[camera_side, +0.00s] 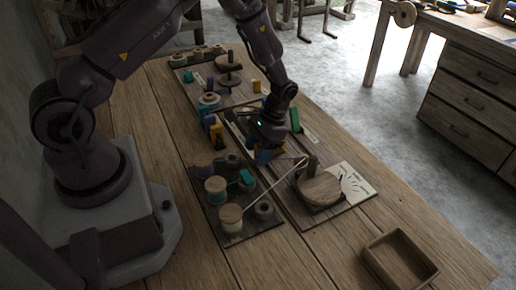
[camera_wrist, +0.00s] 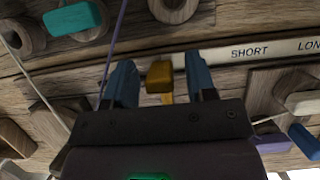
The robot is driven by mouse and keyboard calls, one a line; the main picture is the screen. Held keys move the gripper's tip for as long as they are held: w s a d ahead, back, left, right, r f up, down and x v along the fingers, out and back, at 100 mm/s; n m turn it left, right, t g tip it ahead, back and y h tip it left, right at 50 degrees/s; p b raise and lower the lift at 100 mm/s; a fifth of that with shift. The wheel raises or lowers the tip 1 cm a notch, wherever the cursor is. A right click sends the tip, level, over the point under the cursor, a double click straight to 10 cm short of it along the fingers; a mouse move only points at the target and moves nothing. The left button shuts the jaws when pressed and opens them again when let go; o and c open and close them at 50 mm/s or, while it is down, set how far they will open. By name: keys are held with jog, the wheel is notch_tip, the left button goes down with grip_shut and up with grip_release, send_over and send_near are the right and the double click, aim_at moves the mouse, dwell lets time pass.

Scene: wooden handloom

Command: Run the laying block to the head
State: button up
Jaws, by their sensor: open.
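In the wrist view, an orange-yellow block (camera_wrist: 160,76) sits between the two blue fingers of my gripper (camera_wrist: 162,84), with a gap on each side. It may be the laying block; I cannot tell for sure. It stands by a pale strip (camera_wrist: 230,54) marked SHORT and LONG. In the side view, my gripper (camera_side: 267,155) is low over the middle board, fingers down and open. The block is mostly hidden there. A round wooden disc with an upright peg (camera_side: 319,188) is at the board's near end; which end is the head is unclear.
Thread spools (camera_side: 231,217) stand on a dark board left of my gripper. A pale cord (camera_side: 266,187) runs from them toward the disc. A green block (camera_side: 295,120) stands right of my wrist. An empty wooden tray (camera_side: 400,260) is at the near right. Bare table lies between.

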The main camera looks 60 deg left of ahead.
grip_shut()
jog(key=d, duration=0.7)
jog(key=shift+d, duration=0.35)
jog(key=shift+c, duration=0.5)
grip_release()
jog(key=shift+o, duration=0.5)
jog(key=shift+a+r, duration=0.1)
jog(key=v, duration=1.3)
